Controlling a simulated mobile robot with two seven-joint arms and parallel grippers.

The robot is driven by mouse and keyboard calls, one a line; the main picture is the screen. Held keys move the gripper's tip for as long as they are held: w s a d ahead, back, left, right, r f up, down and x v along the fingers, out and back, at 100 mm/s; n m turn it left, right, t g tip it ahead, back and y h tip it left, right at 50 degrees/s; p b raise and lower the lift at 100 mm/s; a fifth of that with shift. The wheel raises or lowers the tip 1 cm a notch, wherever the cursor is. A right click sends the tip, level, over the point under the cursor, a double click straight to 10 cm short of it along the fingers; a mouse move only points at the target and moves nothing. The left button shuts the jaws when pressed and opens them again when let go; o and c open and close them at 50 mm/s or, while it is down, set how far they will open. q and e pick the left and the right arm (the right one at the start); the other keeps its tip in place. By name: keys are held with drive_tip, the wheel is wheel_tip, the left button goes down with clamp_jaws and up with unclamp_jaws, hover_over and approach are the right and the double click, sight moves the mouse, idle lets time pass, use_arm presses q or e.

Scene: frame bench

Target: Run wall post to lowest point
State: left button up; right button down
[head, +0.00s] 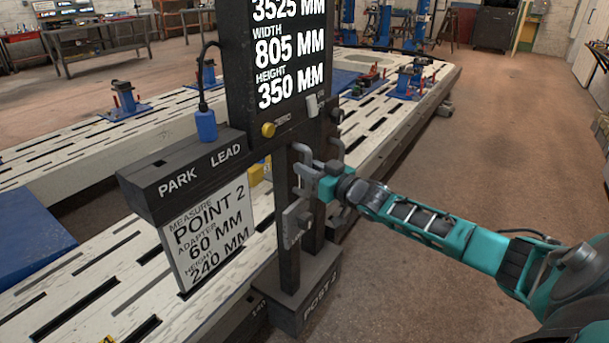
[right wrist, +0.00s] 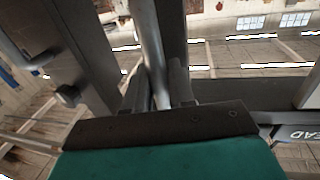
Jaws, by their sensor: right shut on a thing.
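The dark post (head: 285,240) stands upright on a base block (head: 318,290) lettered POST, with a digit I cannot read surely. My right gripper (head: 308,170) is at the post and shut on a grey bar handle (head: 301,153). In the right wrist view the bar (right wrist: 150,45) runs between the two fingers (right wrist: 158,90). A grey block with a knob (head: 296,222) sits on the post below the gripper. The display (head: 277,55) on the post reads WIDTH 805 MM and HEIGHT 350 MM. My left gripper is not in view.
A card (head: 207,235) reads POINT 2, ADAPTER 60 MM, HEIGHT 240 MM, under a PARK LEAD box (head: 185,172). The pale slotted bench (head: 115,265) lies behind the post. Bare floor (head: 480,120) is clear at right.

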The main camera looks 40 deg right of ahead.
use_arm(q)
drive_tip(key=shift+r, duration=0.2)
use_arm(e)
drive_tip(key=shift+a, duration=0.1)
drive_tip(key=c, duration=1.1)
unclamp_jaws()
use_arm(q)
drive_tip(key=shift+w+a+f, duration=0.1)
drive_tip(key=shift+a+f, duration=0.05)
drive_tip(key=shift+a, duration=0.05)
use_arm(e)
drive_tip(key=shift+s, duration=0.15)
use_arm(q)
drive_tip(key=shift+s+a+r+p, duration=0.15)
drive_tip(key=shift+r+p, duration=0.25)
drive_tip(key=shift+p, duration=0.25)
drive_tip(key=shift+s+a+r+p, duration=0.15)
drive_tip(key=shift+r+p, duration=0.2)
drive_tip(key=shift+p, duration=0.25)
use_arm(e)
drive_tip(key=s+d, duration=0.2)
drive_tip(key=s, duration=1)
drive_tip(key=shift+s, duration=0.25)
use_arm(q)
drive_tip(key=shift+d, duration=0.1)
